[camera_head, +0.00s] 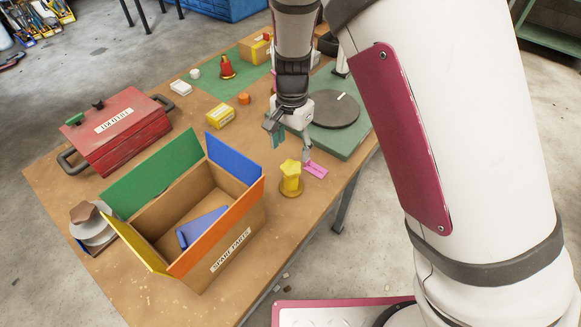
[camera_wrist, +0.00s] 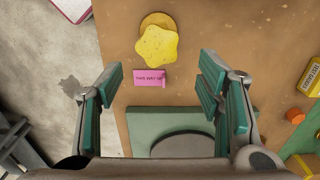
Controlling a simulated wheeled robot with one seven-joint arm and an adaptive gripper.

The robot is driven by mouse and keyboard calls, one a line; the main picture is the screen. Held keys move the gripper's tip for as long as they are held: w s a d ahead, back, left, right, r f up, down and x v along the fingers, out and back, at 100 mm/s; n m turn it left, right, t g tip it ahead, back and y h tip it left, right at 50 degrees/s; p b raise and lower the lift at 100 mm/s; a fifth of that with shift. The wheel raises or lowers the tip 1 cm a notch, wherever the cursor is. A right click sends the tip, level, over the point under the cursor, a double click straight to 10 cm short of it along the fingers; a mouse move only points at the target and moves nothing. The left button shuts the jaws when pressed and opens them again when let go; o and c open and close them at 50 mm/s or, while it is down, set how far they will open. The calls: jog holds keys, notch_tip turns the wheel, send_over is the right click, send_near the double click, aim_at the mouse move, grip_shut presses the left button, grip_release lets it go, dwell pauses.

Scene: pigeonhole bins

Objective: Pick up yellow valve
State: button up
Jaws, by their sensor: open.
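The yellow valve (camera_head: 290,177) has a star-shaped top and stands upright on a round tan base on the brown table (camera_head: 150,102). In the wrist view the valve (camera_wrist: 157,46) is at the upper middle, beyond my fingertips. My gripper (camera_head: 290,145) is open and empty above the table, a little behind the valve. In the wrist view its teal-padded fingers (camera_wrist: 160,78) are spread wide, with the valve lying between their lines. A pink label (camera_wrist: 149,77) lies close to the valve on my gripper's side.
An open cardboard box (camera_head: 235,250) with coloured flaps stands left of the valve. A green base with a dark disc (camera_head: 335,110) is behind it. A yellow box (camera_head: 220,116), an orange cap (camera_head: 243,98) and a red toolbox (camera_head: 118,130) stand farther left. The table edge runs close on the right.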

aim_at(291, 165)
notch_tip(291, 165, down, 9)
jog(key=shift+r, duration=0.1)
jog(key=f, duration=0.1)
jog(key=f+p, duration=0.1)
jog(key=f, duration=0.2)
jog(key=shift+s+p, duration=0.25)
jog(key=shift+p, duration=0.05)
jog(key=shift+f, duration=0.6)
jog(key=shift+w, duration=0.1)
jog(key=shift+c, duration=0.5)
grip_shut()
